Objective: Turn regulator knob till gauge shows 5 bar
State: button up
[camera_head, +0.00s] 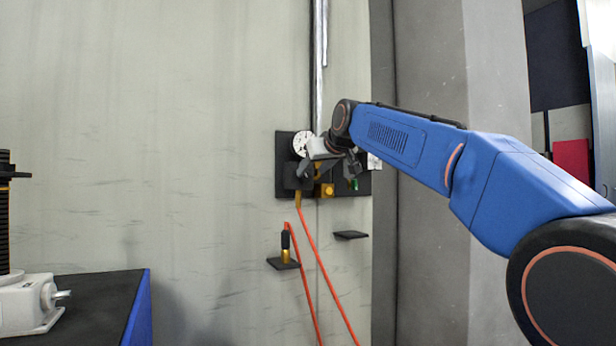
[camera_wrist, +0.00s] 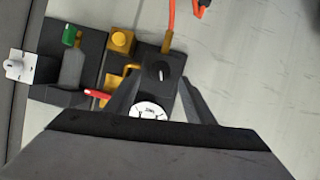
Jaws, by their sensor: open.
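The regulator is a dark block on the wall panel. Its black knob (camera_wrist: 160,72) with a white mark shows in the wrist view. The round white gauge (camera_head: 302,143) is at the panel's upper left in the head view; the wrist view shows its dial (camera_wrist: 149,110) partly covered by my gripper, too small to read. My gripper (camera_wrist: 161,82) is open, with one finger on each side of the knob in the wrist view; I cannot tell whether they touch it. In the head view my gripper (camera_head: 328,166) is in front of the panel, hiding part of it.
An orange hose (camera_head: 312,250) hangs below. Small shelves (camera_head: 350,235) stick out under the panel. A dark-topped bench (camera_head: 100,290) stands at left.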

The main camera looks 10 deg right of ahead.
aim_at(307, 176)
jog(key=shift+x, duration=2.4)
jog(key=c, duration=1.1)
